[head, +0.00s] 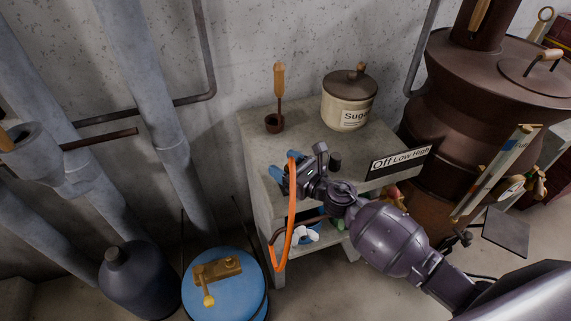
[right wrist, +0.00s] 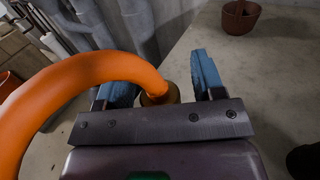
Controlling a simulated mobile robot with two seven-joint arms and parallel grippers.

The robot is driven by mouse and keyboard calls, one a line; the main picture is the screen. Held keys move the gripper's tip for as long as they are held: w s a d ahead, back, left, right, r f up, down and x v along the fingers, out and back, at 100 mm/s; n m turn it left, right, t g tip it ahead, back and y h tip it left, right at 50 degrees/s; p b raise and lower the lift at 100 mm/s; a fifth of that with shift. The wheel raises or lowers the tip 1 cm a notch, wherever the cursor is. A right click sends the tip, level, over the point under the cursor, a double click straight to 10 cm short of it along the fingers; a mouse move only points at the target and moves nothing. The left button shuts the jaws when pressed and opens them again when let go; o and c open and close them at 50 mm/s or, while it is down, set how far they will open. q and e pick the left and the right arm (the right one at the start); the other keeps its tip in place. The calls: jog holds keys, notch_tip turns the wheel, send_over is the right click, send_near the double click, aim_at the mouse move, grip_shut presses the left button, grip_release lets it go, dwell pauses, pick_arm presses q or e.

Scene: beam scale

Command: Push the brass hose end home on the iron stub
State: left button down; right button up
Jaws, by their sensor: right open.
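The orange hose (head: 290,215) hangs in a loop in front of the concrete shelf's left side. It arches in from the left in the right wrist view (right wrist: 75,80). The brass hose end (right wrist: 160,94) shows between the blue fingers, close to the left one and partly hidden by the gripper body. My right gripper (head: 283,177) is open around that end, above the shelf's front left corner; it also shows in the right wrist view (right wrist: 163,75). I cannot make out the iron stub for certain. My left gripper is not in view.
The concrete shelf (head: 255,150) carries a sugar jar (head: 350,105), a small brown cup (head: 274,123) with a wooden-handled tool, and an Off/Low/High sign (head: 400,161). A blue drum (head: 230,297) and a dark bottle (head: 135,285) stand lower left. A brown boiler (head: 460,110) is at right.

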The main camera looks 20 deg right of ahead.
jog(key=v, duration=0.4)
jog(key=shift+s+d+f, duration=0.1)
jog(key=shift+f, duration=0.05)
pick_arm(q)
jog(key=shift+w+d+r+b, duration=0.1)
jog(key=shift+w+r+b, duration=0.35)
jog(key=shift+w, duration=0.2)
pick_arm(e)
jog(key=v, duration=0.6)
jog(key=shift+s, duration=0.25)
jog(key=shift+d, duration=0.1)
